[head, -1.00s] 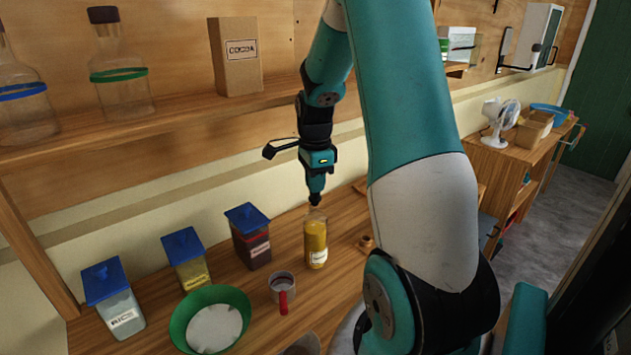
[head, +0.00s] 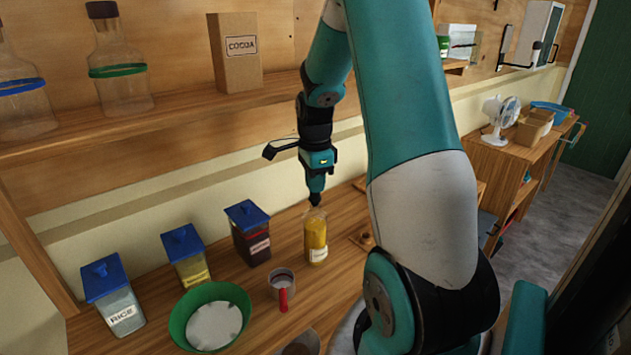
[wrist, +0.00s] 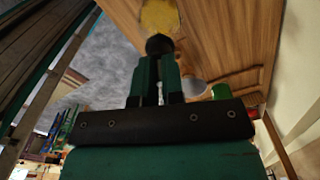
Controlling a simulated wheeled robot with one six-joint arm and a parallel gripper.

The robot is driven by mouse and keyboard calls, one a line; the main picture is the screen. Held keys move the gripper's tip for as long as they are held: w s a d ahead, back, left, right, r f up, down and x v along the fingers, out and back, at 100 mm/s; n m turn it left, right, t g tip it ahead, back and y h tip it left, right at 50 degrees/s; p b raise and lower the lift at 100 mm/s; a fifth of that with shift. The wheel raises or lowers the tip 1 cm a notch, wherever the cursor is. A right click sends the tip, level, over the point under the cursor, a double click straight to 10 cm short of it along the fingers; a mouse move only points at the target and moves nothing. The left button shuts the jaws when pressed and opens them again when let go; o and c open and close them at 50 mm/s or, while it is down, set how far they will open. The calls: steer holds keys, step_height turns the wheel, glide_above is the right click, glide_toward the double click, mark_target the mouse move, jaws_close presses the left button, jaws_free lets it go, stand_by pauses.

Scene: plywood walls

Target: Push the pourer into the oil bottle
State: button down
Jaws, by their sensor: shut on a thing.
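The oil bottle (head: 317,240) stands upright on the wooden counter, filled with yellow oil and with a pale label low on its side. My gripper (head: 316,198) points down right over the bottle's top. It is shut on the pourer (wrist: 159,45), of which a dark rounded part shows at the fingertips in the wrist view. The bottle's yellow body (wrist: 160,16) shows just beyond it there. The bottle's mouth is hidden behind the pourer and fingers, so I cannot tell how deep the pourer sits.
Blue-lidded jars (head: 250,233) stand left of the bottle. A cup with a red handle (head: 281,286) and a green bowl (head: 210,318) stand in front of them. A small wooden piece (head: 363,241) lies right of the bottle. A shelf (head: 180,118) runs above the counter's back.

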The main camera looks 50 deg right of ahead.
steer(key=shift+f, duration=0.15)
steer(key=c, duration=0.7)
jaws_free()
steer(key=shift+r+p, duration=3.4)
steer(key=shift+r, duration=0.65)
jaws_close()
